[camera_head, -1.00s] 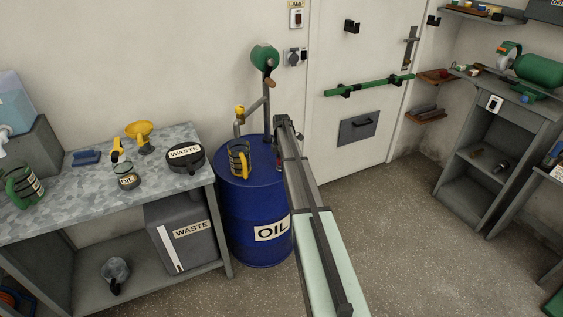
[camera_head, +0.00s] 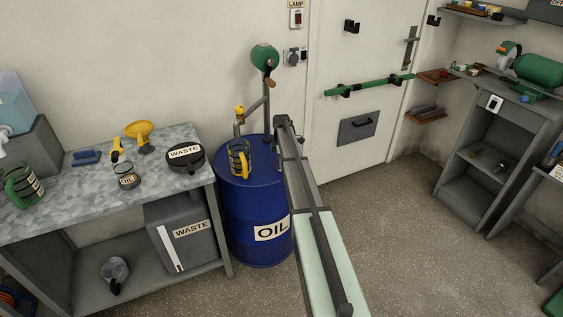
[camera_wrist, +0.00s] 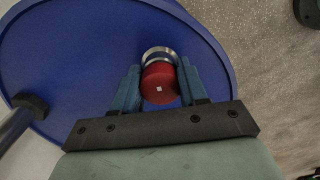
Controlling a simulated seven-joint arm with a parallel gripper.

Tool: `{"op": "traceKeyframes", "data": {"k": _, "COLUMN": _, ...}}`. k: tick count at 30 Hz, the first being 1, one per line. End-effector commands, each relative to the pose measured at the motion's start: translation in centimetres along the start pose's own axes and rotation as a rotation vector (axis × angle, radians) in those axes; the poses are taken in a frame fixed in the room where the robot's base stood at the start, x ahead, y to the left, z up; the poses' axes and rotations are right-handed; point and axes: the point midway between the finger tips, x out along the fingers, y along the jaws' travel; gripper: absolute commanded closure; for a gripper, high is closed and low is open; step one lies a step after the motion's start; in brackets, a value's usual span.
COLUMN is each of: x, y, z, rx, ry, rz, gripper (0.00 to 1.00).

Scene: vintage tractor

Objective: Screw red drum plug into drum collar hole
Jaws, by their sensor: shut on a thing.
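The red drum plug (camera_wrist: 160,86) shows in the wrist view, held between the two blue fingers of my gripper (camera_wrist: 158,88). The metal drum collar (camera_wrist: 158,53) shows as a silver ring just beyond the plug, which covers part of it. I cannot tell whether the plug touches the collar or sits in its hole. The collar is on the top of the blue oil drum (camera_wrist: 80,60). In the head view the drum (camera_head: 245,215) stands beside the workbench, and my arm hides its right side, the plug and the collar.
A yellow-banded jug (camera_head: 239,158) and the crank pump (camera_head: 265,62) are on the drum top. The pump's dark base (camera_wrist: 30,103) shows at left in the wrist view. The workbench (camera_head: 60,215) stands left of the drum. Open floor (camera_head: 390,220) lies to the right.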

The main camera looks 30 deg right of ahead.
Motion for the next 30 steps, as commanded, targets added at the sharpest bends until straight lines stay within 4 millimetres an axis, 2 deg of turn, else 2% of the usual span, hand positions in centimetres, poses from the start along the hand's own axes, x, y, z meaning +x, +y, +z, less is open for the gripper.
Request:
{"op": "traceKeyframes", "data": {"k": 9, "x": 0.02, "y": -0.05, "z": 0.06, "rx": 0.020, "ry": -0.001, "rz": -0.001, "gripper": 0.74}}
{"op": "traceKeyframes", "data": {"k": 17, "x": 0.03, "y": -0.07, "z": 0.06, "rx": 0.153, "ry": -0.001, "rz": -0.001, "gripper": 0.74}}
{"op": "traceKeyframes", "data": {"k": 24, "x": 0.03, "y": -0.06, "z": 0.05, "rx": 0.166, "ry": -0.001, "rz": -0.001, "gripper": 0.74}}
{"op": "traceKeyframes", "data": {"k": 25, "x": 0.03, "y": -0.06, "z": 0.05, "rx": 0.166, "ry": -0.001, "rz": -0.001, "gripper": 0.55}}
{"op": "traceKeyframes", "data": {"k": 28, "x": 0.03, "y": -0.06, "z": 0.04, "rx": 0.165, "ry": -0.001, "rz": -0.001, "gripper": 0.46}}
{"op": "traceKeyframes", "data": {"k": 30, "x": 0.03, "y": -0.05, "z": 0.04, "rx": 0.165, "ry": -0.001, "rz": 0.000, "gripper": 0.44}}
